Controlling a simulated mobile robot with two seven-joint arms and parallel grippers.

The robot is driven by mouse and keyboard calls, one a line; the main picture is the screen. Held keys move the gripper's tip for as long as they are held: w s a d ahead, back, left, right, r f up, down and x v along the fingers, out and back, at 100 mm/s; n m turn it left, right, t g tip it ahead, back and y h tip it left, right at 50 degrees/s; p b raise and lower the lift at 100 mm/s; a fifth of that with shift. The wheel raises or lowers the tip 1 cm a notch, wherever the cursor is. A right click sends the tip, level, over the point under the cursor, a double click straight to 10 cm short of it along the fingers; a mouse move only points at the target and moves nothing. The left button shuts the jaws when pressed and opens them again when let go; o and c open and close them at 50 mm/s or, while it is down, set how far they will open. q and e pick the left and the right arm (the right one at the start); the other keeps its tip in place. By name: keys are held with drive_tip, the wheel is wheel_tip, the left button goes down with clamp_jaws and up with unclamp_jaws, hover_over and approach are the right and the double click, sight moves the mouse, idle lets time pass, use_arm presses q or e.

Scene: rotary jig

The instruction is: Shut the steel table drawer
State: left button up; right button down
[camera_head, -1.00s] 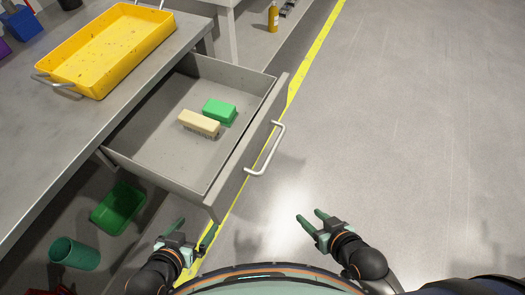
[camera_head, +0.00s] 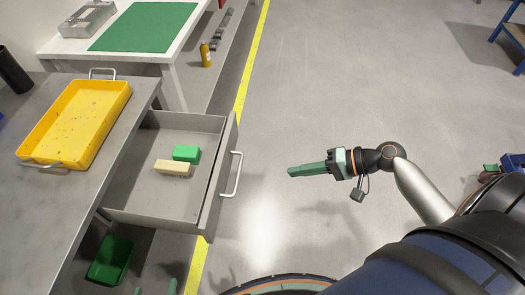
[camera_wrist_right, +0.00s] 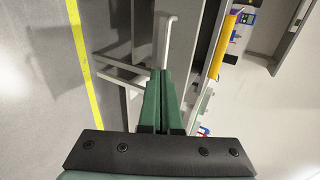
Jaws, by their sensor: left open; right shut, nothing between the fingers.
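The grey steel drawer (camera_head: 135,185) stands pulled out from the table in the head view. Its silver handle (camera_head: 234,174) is on the right-hand front face and also shows in the right wrist view (camera_wrist_right: 170,40). A green block (camera_head: 186,153) and a cream brush-like block (camera_head: 172,167) lie inside the drawer. My right gripper (camera_head: 290,171) is shut and empty, pointing left at the handle with a gap between them. Its green fingers (camera_wrist_right: 162,100) lie together in the wrist view. My left gripper (camera_head: 155,288) is open at the bottom edge, only its fingertips showing.
The steel table (camera_head: 45,195) bears a yellow tray (camera_head: 68,157). A green bin (camera_head: 111,260) stands on the floor below the drawer. A white bench with a green mat (camera_head: 145,27) is behind. The floor right of the drawer is clear.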

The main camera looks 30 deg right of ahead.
use_arm(q)
drive_tip(key=shift+w+d+r, duration=0.1)
drive_tip(key=shift+d+r, duration=0.05)
drive_tip(key=shift+r, duration=0.05)
use_arm(e)
drive_tip(key=x, duration=1.3)
drive_tip(key=shift+w+a+r, duration=0.25)
drive_tip(key=shift+a, duration=0.2)
drive_tip(key=shift+a, duration=0.1)
